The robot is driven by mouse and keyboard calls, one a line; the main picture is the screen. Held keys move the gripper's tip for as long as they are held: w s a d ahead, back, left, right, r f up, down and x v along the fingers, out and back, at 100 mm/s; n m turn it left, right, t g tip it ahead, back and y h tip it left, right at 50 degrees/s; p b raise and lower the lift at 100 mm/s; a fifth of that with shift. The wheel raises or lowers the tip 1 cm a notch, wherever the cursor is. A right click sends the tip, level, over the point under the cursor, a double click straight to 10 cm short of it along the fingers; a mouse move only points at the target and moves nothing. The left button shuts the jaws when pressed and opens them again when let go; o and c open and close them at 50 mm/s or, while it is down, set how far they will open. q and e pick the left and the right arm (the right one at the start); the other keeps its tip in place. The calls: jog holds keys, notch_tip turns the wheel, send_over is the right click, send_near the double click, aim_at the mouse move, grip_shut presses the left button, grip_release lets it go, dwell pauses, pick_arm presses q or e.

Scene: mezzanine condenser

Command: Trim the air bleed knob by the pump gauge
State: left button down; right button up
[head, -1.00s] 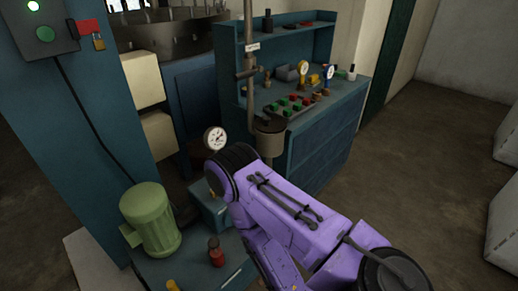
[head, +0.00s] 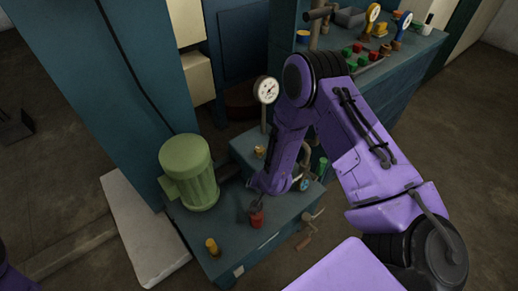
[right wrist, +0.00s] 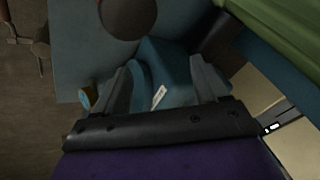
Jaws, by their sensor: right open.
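The pump gauge (head: 267,90) is a round white dial on a post behind the pump block. A red knob (head: 256,219) stands on the teal pump base (head: 225,262), a yellow knob (head: 211,245) is at its front left, and a small brass fitting (head: 259,152) is below the gauge. I cannot tell which one is the air bleed knob. My right gripper (head: 257,201) is just above or beside the red knob; contact is unclear. In the right wrist view the right gripper (right wrist: 162,88) is open, with a teal surface and white label beyond its fingers. My left gripper is out of view.
The green motor (head: 190,173) stands left of my right gripper. A hammer-like tool (head: 306,238) is at the base's right edge. A workbench (head: 400,75) with coloured buttons and gauges is at the back right. Open floor (head: 490,130) is on the right.

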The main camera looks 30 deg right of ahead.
jog(key=w+r+m+g+y+b, duration=0.1)
jog(key=w+r+m+g+y, duration=0.15)
jog(key=w, duration=0.65)
jog(key=m+g+h+b, duration=0.1)
jog(key=m+g+h, duration=0.1)
jog(key=m+g, duration=0.1)
send_near(260, 148)
notch_tip(260, 148, down, 9)
jog(key=shift+s+r, duration=0.1)
jog(key=shift+s, duration=0.05)
jog(key=shift+a, duration=0.1)
jog(key=c, duration=1.1)
